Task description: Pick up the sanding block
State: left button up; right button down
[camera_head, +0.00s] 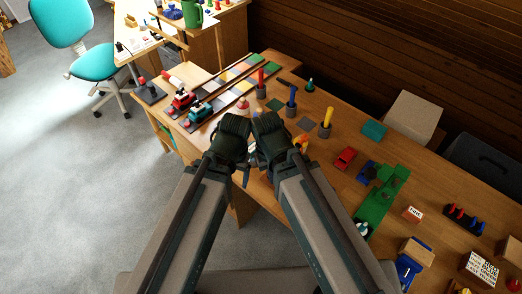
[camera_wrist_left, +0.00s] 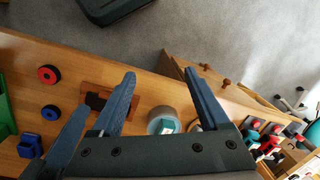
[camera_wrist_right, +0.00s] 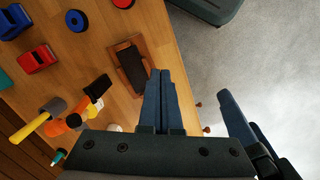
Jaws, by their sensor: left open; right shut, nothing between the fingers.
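A dark block on a reddish-brown wooden base is the thing most like a sanding block (camera_wrist_right: 131,64). It lies on the bench just beyond my right gripper's fingertips in the right wrist view and partly behind a finger in the left wrist view (camera_wrist_left: 97,101). I cannot tell whether the dark part and the base are one piece. In the head view my arms hide it. My left gripper (camera_wrist_left: 162,78) is open and empty, over the bench's front edge. My right gripper (camera_wrist_right: 161,72) is shut and empty, close beside the left one.
A grey round thing with a teal top (camera_wrist_left: 162,121) stands below my left gripper. A red ring (camera_wrist_left: 49,74) and a blue piece (camera_wrist_left: 30,146) lie nearby. Upright coloured handles (camera_head: 326,124) and a green mat (camera_head: 377,200) occupy the bench. Floor (camera_head: 90,190) is open at left.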

aim_at(252, 150)
jog(key=i+j, duration=0.15)
jog(key=j, duration=0.25)
jog(key=i+j, duration=0.2)
jog(key=j, duration=0.15)
jog(key=i+j, duration=0.15)
jog(key=j, duration=0.25)
jog(key=i+j, duration=0.15)
jog(key=j, duration=0.25)
jog(key=i+j+z, duration=0.1)
jog(key=j, duration=0.25)
jog(key=i+j, duration=0.2)
jog(key=j, duration=0.2)
jog(key=i+j, duration=0.15)
jog(key=j, duration=0.25)
jog(key=z, duration=2)
